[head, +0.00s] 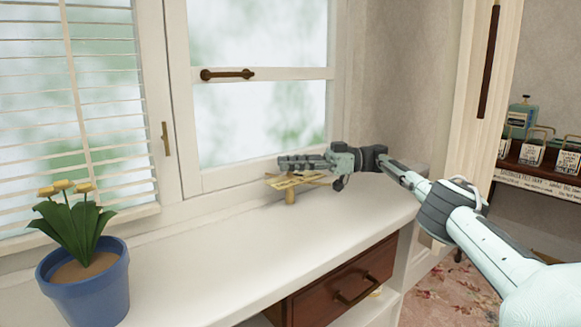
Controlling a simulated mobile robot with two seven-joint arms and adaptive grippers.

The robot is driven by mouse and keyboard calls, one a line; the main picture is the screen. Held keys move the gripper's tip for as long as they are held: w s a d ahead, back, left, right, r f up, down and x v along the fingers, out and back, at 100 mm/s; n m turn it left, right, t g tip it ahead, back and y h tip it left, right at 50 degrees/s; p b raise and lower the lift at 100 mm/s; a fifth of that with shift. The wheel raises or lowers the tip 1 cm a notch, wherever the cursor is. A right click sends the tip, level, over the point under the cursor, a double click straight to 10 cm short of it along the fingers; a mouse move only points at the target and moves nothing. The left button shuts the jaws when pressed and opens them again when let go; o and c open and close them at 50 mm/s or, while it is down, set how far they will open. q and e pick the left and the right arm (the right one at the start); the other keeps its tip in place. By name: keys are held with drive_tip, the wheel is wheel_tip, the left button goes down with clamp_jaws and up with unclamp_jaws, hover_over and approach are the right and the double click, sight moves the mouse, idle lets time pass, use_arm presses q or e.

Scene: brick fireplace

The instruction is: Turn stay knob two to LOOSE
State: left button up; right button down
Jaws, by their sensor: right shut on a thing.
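My right gripper (297,161) reaches in from the right and sits low in front of the window, at the far edge of the sill. Its fingers are shut on a stay knob, which they mostly hide. Just below the fingers is a yellowish stay fitting (294,181) with a flat plate and thin arms. A short peg-like post (291,197) stands under it on the sill. Any marking such as LOOSE is too small to read, and I cannot tell how the knob is turned. My left gripper is not in view.
A blue pot (88,290) with yellow flowers stands on the left of the white sill counter (190,265). The middle of the counter is clear. A brown drawer (345,285) is below. A window handle (228,74) is above. Shelves with labelled goods are at right.

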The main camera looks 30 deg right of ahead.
drive_tip(key=c, duration=1.1)
unclamp_jaws()
drive_tip(key=shift+c, duration=0.2)
wheel_tip(320, 180, up, 10)
drive_tip(key=shift+r, duration=0.1)
drive_tip(key=shift+a, duration=0.1)
